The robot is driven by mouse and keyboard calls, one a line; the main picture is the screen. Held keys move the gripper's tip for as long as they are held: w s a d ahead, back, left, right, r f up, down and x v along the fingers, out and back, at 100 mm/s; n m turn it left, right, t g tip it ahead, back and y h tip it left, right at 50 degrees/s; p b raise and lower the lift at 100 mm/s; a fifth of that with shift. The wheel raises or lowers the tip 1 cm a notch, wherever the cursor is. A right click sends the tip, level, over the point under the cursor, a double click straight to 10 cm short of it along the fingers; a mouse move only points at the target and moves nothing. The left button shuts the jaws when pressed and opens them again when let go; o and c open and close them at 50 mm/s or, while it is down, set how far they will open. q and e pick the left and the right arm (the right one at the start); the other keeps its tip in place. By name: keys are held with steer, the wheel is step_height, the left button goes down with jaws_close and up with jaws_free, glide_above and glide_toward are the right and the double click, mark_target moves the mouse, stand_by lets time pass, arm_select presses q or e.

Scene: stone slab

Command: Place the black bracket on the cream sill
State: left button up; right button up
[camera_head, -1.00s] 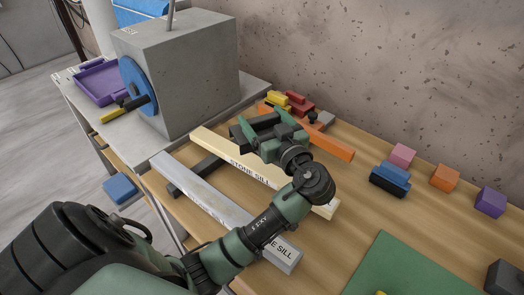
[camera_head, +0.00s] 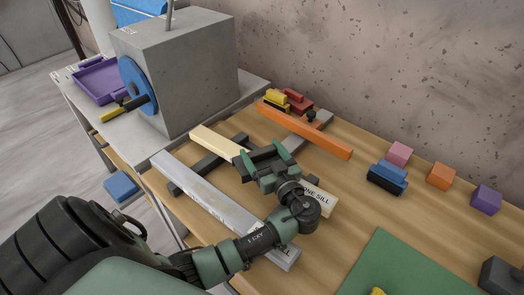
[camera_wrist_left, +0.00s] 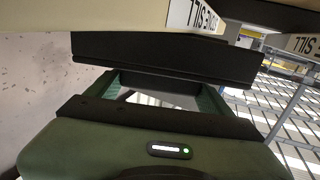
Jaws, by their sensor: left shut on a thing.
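The cream sill (camera_head: 210,140) is a long pale bar on the wooden bench, labelled at its near end. My left gripper (camera_head: 264,160) is over its middle and hides part of it. The gripper is shut on the black bracket (camera_head: 256,153), a dark bar mostly hidden by the fingers in the head view. In the left wrist view the black bracket (camera_wrist_left: 165,60) lies across the green fingers, with the cream sill (camera_wrist_left: 100,14) close by it. I cannot tell whether bracket and sill touch. My right gripper is not in view.
A grey sill (camera_head: 215,199) lies parallel on the left, an orange bar (camera_head: 320,141) on the right. A dark crossbar (camera_head: 205,167) runs under the sills. Several coloured blocks (camera_head: 440,177) stand near the wall. A stone block (camera_head: 200,80) with a blue disc stands behind.

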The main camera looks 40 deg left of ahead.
arm_select(q)
steer(key=shift+f, duration=0.1)
steer(key=o, duration=1.3)
steer(key=shift+s+d, duration=0.1)
steer(key=shift+d, duration=0.1)
steer(key=b+v, duration=0.4)
steer(key=v, duration=0.7)
steer(key=shift+s+d, duration=0.15)
steer(key=shift+d, duration=0.15)
